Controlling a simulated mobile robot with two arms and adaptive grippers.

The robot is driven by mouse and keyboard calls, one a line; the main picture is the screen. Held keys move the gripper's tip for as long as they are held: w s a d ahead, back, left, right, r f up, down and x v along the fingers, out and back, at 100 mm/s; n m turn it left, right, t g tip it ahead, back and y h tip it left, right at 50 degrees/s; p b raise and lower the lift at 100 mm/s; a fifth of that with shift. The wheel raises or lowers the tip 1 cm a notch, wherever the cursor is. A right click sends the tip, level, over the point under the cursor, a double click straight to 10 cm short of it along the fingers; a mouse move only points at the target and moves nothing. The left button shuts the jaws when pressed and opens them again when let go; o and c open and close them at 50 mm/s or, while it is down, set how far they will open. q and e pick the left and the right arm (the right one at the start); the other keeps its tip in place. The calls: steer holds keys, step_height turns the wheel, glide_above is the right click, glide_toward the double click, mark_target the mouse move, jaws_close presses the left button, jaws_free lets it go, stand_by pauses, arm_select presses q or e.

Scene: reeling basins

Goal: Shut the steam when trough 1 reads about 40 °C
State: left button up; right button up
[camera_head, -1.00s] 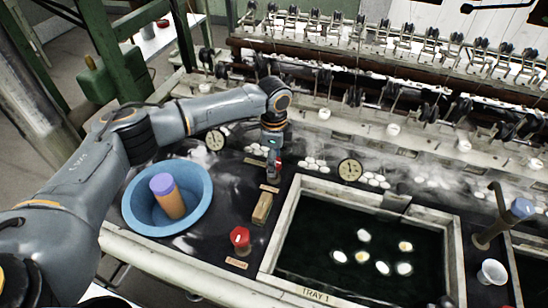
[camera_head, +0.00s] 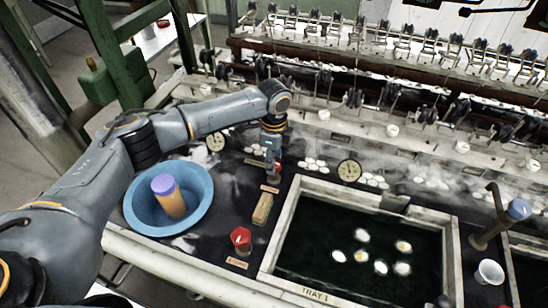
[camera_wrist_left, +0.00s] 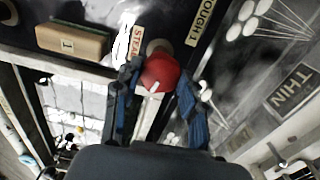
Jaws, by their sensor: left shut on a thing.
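My left gripper (camera_head: 273,166) points down at the back of the dark bench, left of the basin. In the left wrist view its two fingers (camera_wrist_left: 158,92) are shut on a red knob (camera_wrist_left: 162,70) with a white mark. Labels beside the knob read STEAM (camera_wrist_left: 136,45) and TROUGH 1 (camera_wrist_left: 202,22). In the head view the fingers mostly hide this knob. Two round dials, one left of the gripper (camera_head: 216,141) and one right of it (camera_head: 349,170), face me; their readings are too small to tell. My right gripper is not in view.
A second red knob (camera_head: 241,238) stands nearer the front. A wooden block (camera_head: 262,208) marked 1 lies between the knobs. A blue bowl (camera_head: 134,213) holds an orange and purple cylinder (camera_head: 172,200). The TRAY 1 basin (camera_head: 287,225) holds dark water and several cocoons.

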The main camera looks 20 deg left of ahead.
arm_select(q)
steer(key=m+p, duration=0.1)
steer(key=m, duration=0.5)
steer(key=shift+m, duration=0.4)
stand_by(0.3)
steer(key=o, duration=1.2)
steer(key=shift+c, duration=0.2)
step_height(320, 180, up, 12)
